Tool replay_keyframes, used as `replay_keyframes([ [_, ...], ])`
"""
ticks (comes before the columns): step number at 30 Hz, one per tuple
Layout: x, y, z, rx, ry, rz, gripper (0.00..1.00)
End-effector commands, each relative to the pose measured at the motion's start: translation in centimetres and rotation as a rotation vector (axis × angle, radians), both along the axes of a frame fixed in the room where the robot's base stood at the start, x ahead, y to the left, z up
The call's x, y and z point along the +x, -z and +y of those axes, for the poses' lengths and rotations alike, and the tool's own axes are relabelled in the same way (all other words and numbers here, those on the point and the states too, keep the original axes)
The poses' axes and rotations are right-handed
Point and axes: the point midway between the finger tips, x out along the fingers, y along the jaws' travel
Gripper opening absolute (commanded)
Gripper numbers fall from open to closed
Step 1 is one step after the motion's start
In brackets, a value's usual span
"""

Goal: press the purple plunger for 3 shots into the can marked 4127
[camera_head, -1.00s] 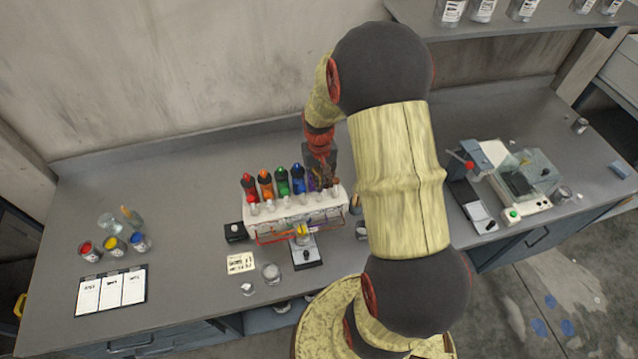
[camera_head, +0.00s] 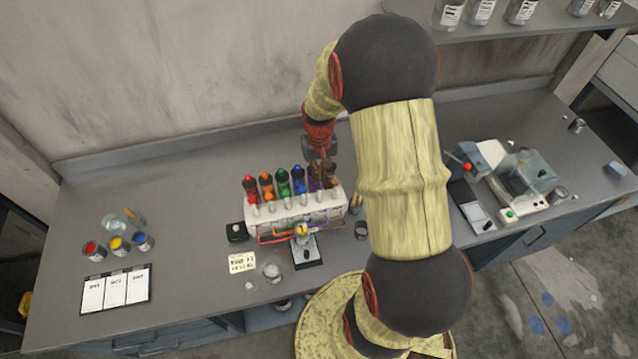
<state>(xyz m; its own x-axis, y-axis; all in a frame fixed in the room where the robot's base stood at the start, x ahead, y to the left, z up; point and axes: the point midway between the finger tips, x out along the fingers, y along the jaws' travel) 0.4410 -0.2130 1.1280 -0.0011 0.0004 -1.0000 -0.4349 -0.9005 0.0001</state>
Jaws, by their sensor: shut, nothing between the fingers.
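A white dispenser rack (camera_head: 270,213) on the bench holds a row of coloured plungers: red, orange, green, blue, purple and brown. The purple plunger (camera_head: 313,182) is narrow in view, between the blue and brown ones and partly hidden. My gripper (camera_head: 319,160) is shut and empty, just above the purple and brown plungers; I cannot tell whether it touches either. A small can (camera_head: 303,245) appears to stand on the dark scale (camera_head: 309,257) under the rack's front, below a yellow part. Its marking is unreadable, so I cannot tell if it is 4127.
Red, yellow and blue paint cans (camera_head: 119,247) stand at left near a clipboard (camera_head: 115,289). A note (camera_head: 242,262) and a clear cup (camera_head: 272,271) lie in front of the rack. A bench machine (camera_head: 525,180) stands at right. My arm hides the bench's middle.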

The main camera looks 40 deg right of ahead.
Motion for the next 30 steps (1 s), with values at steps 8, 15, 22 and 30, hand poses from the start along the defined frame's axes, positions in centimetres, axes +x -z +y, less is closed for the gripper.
replay_keyframes([
  [8,0.0,0.0,0.0,0.000,0.000,-0.001,0.00],
  [15,0.0,0.4,0.0,0.000,0.000,-0.001,0.00],
  [22,0.0,1.2,0.0,0.000,0.000,-0.001,0.00],
  [30,0.0,2.2,0.0,0.000,0.000,-0.001,0.00],
])
